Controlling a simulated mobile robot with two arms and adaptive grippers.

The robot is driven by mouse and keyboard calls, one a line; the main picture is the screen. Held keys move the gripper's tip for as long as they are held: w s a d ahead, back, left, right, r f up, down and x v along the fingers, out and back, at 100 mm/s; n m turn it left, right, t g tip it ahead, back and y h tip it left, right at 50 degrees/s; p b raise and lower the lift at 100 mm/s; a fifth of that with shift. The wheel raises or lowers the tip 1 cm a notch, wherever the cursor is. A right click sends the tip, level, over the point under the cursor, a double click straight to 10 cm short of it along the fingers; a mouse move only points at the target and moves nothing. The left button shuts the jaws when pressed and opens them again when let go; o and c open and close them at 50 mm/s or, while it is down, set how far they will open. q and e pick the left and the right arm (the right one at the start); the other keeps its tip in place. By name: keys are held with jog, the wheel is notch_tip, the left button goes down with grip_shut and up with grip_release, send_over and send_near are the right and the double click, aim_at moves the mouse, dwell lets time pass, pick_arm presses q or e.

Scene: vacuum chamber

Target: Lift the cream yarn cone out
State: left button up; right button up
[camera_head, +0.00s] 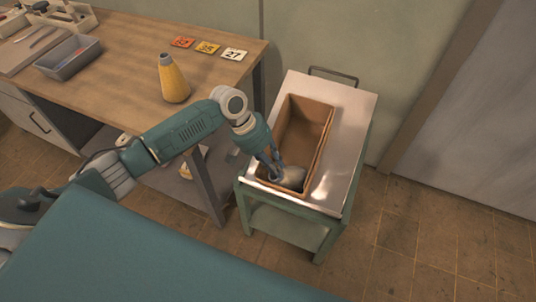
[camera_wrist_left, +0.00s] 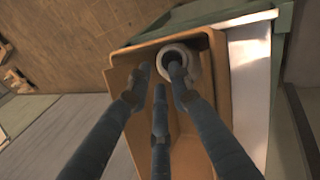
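The cream yarn cone (camera_head: 293,177) sits in the near end of a tan open box (camera_head: 318,160) on a metal-topped cart. In the left wrist view the cone (camera_wrist_left: 187,62) shows as a pale ring in a corner of the box (camera_wrist_left: 216,88). My left gripper (camera_head: 275,168) reaches down into the box at the cone's left side. In the wrist view its three fingers (camera_wrist_left: 160,75) are spread apart. One fingertip overlaps the cone's ring; I cannot tell whether it touches or enters it. My right gripper is in neither view.
The cart (camera_head: 346,130) has bare metal top to the right of the box and a handle (camera_head: 334,76) at the back. A wooden workbench (camera_head: 125,70) on the left holds a yellow cone (camera_head: 174,82), a grey tray (camera_head: 68,58) and number cards (camera_head: 207,47).

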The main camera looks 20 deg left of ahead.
aim_at(286, 178)
pick_arm(q)
jog(key=shift+x, duration=1.4)
jog(key=shift+c, duration=0.6)
grip_shut()
jog(key=shift+r, duration=0.1)
